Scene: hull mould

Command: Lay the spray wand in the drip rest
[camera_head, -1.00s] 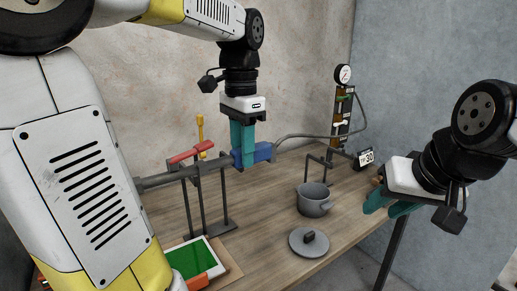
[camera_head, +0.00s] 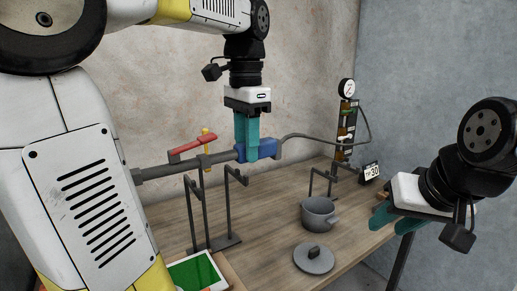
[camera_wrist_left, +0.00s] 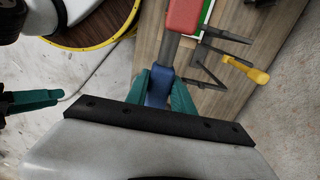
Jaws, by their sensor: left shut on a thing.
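The spray wand has a long grey tube (camera_head: 165,172), a red lever (camera_head: 192,149) and a blue grip (camera_head: 264,148), with a grey hose running off to the right. My left gripper (camera_head: 247,153) is shut on the blue grip, which shows between its fingers in the left wrist view (camera_wrist_left: 158,88). The wand is held roughly level above a dark stand with two hooked posts (camera_head: 203,212). A second dark stand (camera_head: 312,184) is behind the grey pot; I cannot tell for certain which stand is the drip rest. My right gripper (camera_head: 385,215) looks open and empty at the right.
The grey pot (camera_head: 319,213) and its lid (camera_head: 314,259) sit on the wooden table (camera_head: 265,225). A gauge panel (camera_head: 346,125) and a small display (camera_head: 371,172) are at the back right. A green panel (camera_head: 195,274) lies at the front left. A yellow-handled thing (camera_wrist_left: 245,68) is near the wand.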

